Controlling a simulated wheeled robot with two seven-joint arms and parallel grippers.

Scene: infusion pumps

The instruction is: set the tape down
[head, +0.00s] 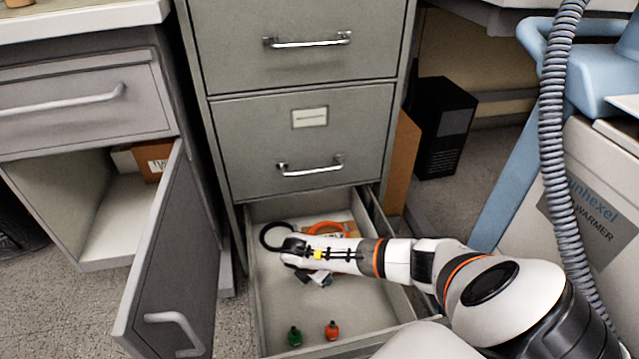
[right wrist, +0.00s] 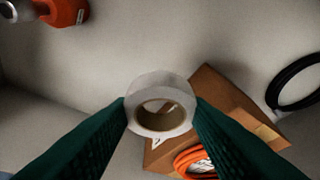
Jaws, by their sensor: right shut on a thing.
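A roll of whitish tape (right wrist: 160,84) sits between the fingertips of my right gripper (right wrist: 160,110) in the right wrist view, with its round hole facing the camera. The dark green fingers are shut on its two sides. In the head view my right gripper (head: 308,276) reaches down into the open bottom drawer (head: 258,318) of the grey cabinet. The tape is hard to make out there. I cannot tell from these views how high the tape is above the drawer floor. My left gripper is not in view.
The drawer holds a black coil (head: 268,240), an orange coil (head: 326,228), a brown box (right wrist: 208,95), and a green (head: 294,337) and an orange (head: 332,330) small item near its front. The open cupboard door (head: 175,270) stands to the left. Drawer floor near the front is mostly bare.

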